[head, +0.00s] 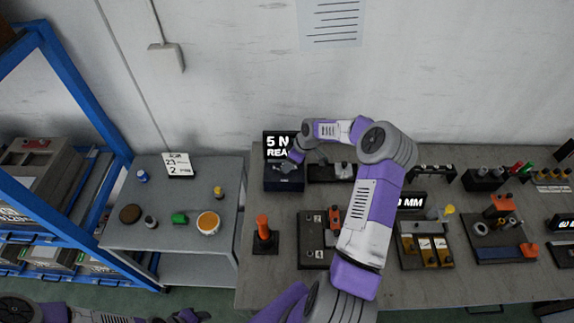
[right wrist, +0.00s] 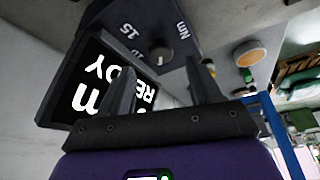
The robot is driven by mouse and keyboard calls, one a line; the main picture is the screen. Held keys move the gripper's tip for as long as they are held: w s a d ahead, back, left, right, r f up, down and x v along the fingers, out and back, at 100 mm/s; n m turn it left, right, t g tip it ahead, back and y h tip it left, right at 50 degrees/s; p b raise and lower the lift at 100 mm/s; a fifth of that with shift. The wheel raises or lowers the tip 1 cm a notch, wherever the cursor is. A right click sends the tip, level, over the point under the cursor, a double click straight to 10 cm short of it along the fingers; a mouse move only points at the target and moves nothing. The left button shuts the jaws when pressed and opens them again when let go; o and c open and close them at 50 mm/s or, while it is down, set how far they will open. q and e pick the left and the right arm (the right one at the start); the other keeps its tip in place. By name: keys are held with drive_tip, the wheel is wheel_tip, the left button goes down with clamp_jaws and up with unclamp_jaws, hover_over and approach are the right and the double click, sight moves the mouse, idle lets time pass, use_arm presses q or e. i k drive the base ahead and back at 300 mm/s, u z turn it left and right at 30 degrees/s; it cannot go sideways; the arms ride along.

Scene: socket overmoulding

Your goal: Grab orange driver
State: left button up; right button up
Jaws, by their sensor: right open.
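The orange driver (head: 263,228) stands upright in a dark square holder (head: 265,243) at the left end of the main bench. My right arm reaches over the bench, and my right gripper (head: 297,157) is behind the driver, close to the black tester with its lit display (head: 280,145). In the right wrist view my right gripper (right wrist: 161,85) is open with nothing between its fingers. The tester's knob box (right wrist: 155,50) and display (right wrist: 88,88) fill that view beyond the fingers; the driver is not seen there. My left arm lies low at the left edge, its gripper (head: 188,316) partly cut off.
A black numbered block (head: 313,253) stands right of the driver. Several fixtures crowd the bench's right side. A blue rack (head: 75,75) stands far left.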

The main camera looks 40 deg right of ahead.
sight(262, 220)
drive_tip(key=k, duration=1)
